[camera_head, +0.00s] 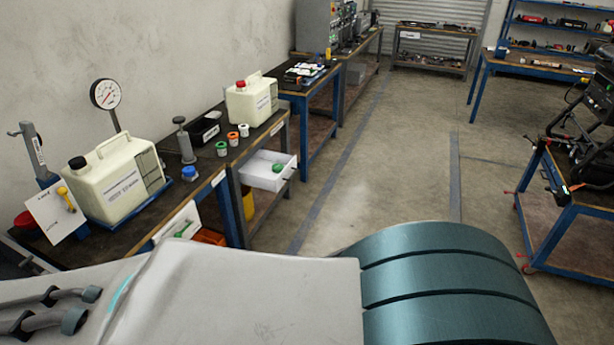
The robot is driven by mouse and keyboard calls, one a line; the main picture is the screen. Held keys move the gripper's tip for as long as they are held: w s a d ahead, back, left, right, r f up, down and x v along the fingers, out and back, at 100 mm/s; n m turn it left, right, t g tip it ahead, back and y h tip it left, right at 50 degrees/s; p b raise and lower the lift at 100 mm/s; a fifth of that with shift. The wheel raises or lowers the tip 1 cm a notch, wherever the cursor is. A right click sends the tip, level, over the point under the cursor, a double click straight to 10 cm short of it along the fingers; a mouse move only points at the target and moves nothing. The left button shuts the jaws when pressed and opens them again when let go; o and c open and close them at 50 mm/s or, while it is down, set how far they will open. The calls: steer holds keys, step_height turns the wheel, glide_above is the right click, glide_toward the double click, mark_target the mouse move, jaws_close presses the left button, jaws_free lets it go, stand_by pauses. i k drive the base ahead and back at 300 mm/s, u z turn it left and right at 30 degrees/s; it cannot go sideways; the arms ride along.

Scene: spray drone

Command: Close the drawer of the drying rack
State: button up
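A white drawer (284,176) stands pulled out from the front of the second bench, left of the picture's middle. A green-capped thing lies in it, and a dark handle shows at its front right. A second white drawer-like piece (176,226) with a green part shows at the front of the nearest bench; I cannot tell how far open it is. Nothing in view is clearly marked as a drying rack. My gripper is not in view; a large part of my own body, pale with teal bands, fills the lower picture.
The near bench holds a cream jug (118,186) with a black cap, and a gauge (106,94) stands behind it. A second cream jug (252,104) has a red cap. Small capped jars stand between them. A blue-framed cart (566,212) is at right. The middle floor is clear.

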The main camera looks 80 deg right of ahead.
mark_target(257, 171)
steer(key=k, duration=0.5)
steer(key=z, duration=2.55)
steer(key=i, duration=1)
steer(key=u, duration=0.6)
steer(key=i, duration=1.25)
steer(key=z, duration=0.5)
